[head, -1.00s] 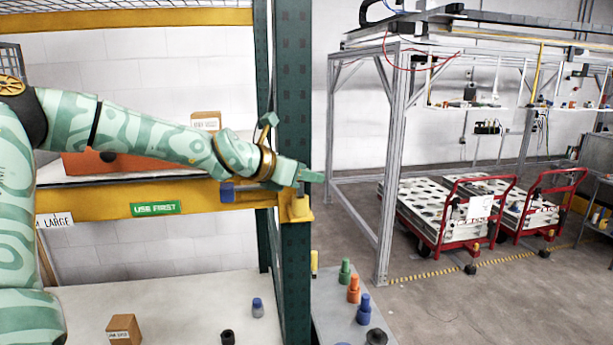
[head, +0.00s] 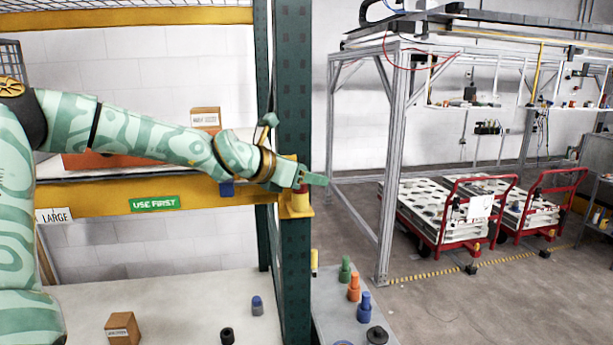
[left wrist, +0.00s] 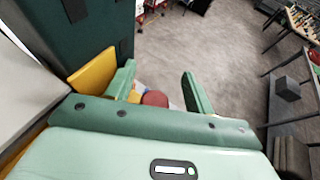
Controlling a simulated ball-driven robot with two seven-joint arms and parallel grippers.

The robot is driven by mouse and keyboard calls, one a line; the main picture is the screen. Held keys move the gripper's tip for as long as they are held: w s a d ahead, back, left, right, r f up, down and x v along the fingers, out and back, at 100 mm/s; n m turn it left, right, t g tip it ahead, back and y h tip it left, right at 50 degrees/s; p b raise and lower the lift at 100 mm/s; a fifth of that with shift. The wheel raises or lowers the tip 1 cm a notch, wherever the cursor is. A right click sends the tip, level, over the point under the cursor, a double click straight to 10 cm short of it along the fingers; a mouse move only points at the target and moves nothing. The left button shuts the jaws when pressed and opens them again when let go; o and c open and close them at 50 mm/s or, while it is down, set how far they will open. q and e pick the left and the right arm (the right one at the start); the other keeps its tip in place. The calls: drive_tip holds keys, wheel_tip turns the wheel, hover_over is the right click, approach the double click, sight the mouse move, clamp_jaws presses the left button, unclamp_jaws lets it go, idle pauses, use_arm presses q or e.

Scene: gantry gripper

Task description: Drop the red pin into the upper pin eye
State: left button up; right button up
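My left gripper (head: 312,180) is at the upper yellow bracket (head: 297,207) on the green post. In the left wrist view my gripper (left wrist: 160,88) has its two green fingers clearly apart. The round red top of the red pin (left wrist: 155,98) shows between and beyond them, nearer the left finger, with a gap to the right finger. In the head view a small bit of the red pin (head: 303,188) shows just under the fingers, at the top of the bracket. The pin's lower part and the eye's hole are hidden. My right gripper is in neither view.
The green post (head: 296,90) and yellow shelf beam (head: 100,200) stand close beside my left gripper. Below are a bench with green, orange and blue (head: 364,307) pegs and a white tabletop (head: 180,290). Red carts (head: 440,220) stand farther right.

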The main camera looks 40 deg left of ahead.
use_arm(q)
drive_tip(key=shift+s, duration=0.1)
drive_tip(key=b+v, duration=0.3)
drive_tip(key=v, duration=1.3)
drive_tip(key=shift+s, duration=0.1)
